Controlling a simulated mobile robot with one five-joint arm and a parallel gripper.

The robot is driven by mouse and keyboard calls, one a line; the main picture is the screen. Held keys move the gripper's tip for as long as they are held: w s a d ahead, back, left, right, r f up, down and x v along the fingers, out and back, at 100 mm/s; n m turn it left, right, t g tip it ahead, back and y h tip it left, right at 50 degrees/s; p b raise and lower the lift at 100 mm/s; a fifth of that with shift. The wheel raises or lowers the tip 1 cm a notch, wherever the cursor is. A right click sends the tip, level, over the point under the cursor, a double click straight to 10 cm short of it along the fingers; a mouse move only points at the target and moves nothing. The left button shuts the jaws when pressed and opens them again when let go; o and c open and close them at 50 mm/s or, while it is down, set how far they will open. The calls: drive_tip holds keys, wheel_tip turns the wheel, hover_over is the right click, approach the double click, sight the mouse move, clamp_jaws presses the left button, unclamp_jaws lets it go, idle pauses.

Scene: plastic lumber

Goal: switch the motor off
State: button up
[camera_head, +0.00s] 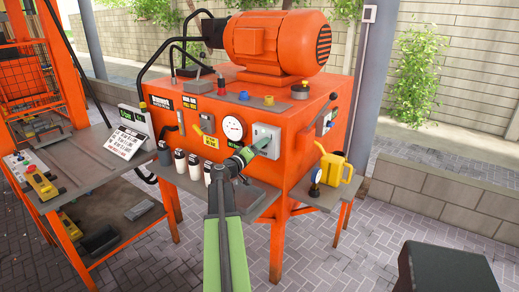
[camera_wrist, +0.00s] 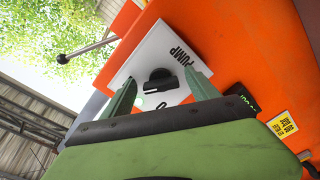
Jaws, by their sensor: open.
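The orange motor (camera_head: 262,45) sits on top of an orange cabinet (camera_head: 320,120). A pale switch plate (camera_wrist: 140,68) marked "PUMP" is on the cabinet's orange face. It carries a black rotary knob (camera_wrist: 160,82) with a white pointer line. An "O" mark shows near the plate's lower edge. In the head view my gripper (camera_head: 258,147) is in front of the grey switch box (camera_head: 270,132) and partly covers it. In the wrist view my gripper (camera_wrist: 160,80) is open, with one green finger on each side of the knob. I cannot tell whether the fingers touch it.
A yellow can (camera_head: 337,172) stands on a side shelf at right. A lever with a ball end (camera_wrist: 92,44) shows in the wrist view.

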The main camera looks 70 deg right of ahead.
drive_tip(key=c, duration=1.4)
drive_tip(key=shift+o, duration=0.2)
drive_tip(key=shift+n, duration=0.3)
drive_tip(key=n, duration=1.3)
drive_tip(key=shift+a+r, duration=0.1)
drive_tip(key=shift+r, duration=0.1)
drive_tip(key=shift+n, duration=0.3)
